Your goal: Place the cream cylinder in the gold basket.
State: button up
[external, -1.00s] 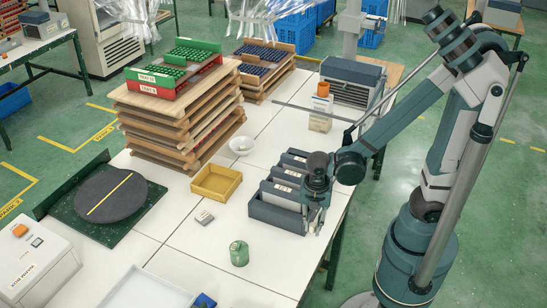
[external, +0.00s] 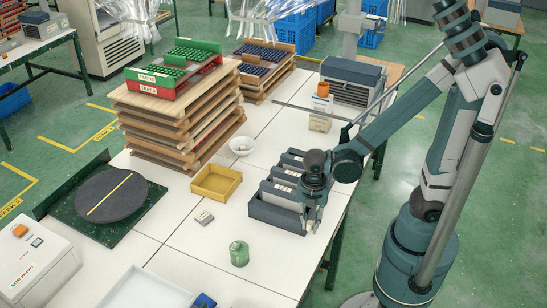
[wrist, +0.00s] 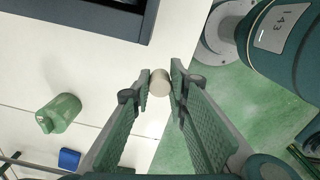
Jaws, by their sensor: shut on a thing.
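The cream cylinder (wrist: 160,83) is between my gripper's fingertips in the wrist view, with its round end towards the camera. My gripper (wrist: 158,87) is shut on it. In the external view my gripper (external: 311,226) points down at the right edge of the white table, beside the front right of the dark file tray; the cylinder is too small to make out there. The gold basket (external: 212,194) stands on the table left of my gripper, beyond a gap, and looks empty. The basket does not show in the wrist view.
The dark tray of grey boxes (external: 275,218) stands between my gripper and the basket. A green jar (external: 239,254), a small grey block (external: 204,217) and a white bowl (external: 241,146) are nearby. Stacked wooden trays (external: 175,130) rise behind the basket.

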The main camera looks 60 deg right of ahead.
jog(key=w+r+p, duration=0.2)
jog(key=w+r, duration=0.1)
jog(key=w, duration=0.9)
jog(key=p, duration=0.4)
send_over(217, 186)
notch_tip(217, 186, down, 3)
jog(key=shift+d+r+m, duration=0.1)
jog(key=shift+r+m, duration=0.05)
jog(key=shift+m, duration=0.15)
jog(key=shift+f+b, duration=0.35)
jog(key=shift+f, duration=2.75)
jog(key=shift+f, duration=1.9)
